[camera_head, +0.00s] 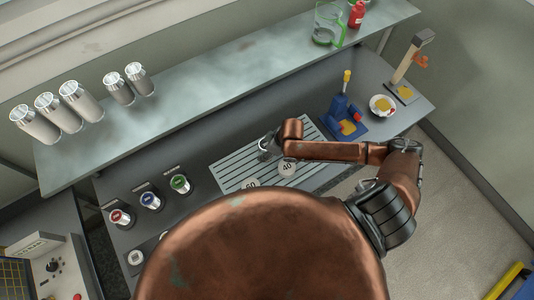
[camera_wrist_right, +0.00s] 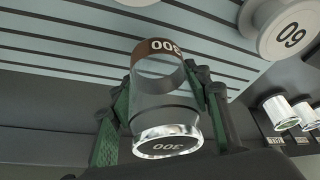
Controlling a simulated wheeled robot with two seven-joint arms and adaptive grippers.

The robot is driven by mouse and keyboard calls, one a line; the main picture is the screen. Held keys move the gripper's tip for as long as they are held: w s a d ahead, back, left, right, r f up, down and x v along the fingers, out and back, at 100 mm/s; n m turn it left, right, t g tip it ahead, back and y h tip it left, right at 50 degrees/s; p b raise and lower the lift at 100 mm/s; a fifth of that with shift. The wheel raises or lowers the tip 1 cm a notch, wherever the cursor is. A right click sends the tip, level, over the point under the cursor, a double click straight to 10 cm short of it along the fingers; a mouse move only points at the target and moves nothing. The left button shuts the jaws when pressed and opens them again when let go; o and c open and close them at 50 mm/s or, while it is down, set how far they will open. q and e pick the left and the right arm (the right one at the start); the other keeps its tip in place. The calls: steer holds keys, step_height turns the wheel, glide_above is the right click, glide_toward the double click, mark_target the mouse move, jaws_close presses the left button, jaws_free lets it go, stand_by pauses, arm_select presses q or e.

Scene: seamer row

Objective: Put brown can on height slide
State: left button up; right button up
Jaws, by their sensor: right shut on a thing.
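The brown can (camera_wrist_right: 158,47), a metal cylinder with a brown band and the number 300, is between the green-padded fingers of my right gripper (camera_wrist_right: 160,95). The gripper is shut on it. In the head view my right gripper (camera_head: 266,150) is over the slatted rack, and the can is too hidden or small to make out there. A stand with an upright post and an orange slider (camera_head: 419,61) is at the right end of the bench; it looks like the height slide. The gripper is far to its left. My left gripper is not in view.
The slatted rack (camera_head: 232,172) holds round weights marked 40 (camera_head: 287,167) and 60 (camera_head: 251,184). A blue device (camera_head: 341,107) and a white bowl (camera_head: 382,105) stand between the rack and the stand. Red, blue and green cans (camera_head: 180,183) are at the left. A shelf (camera_head: 225,75) runs above.

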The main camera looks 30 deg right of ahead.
steer(key=shift+f, duration=1.6)
steer(key=shift+f, duration=0.1)
steer(key=o, duration=1)
steer(key=shift+o, duration=0.2)
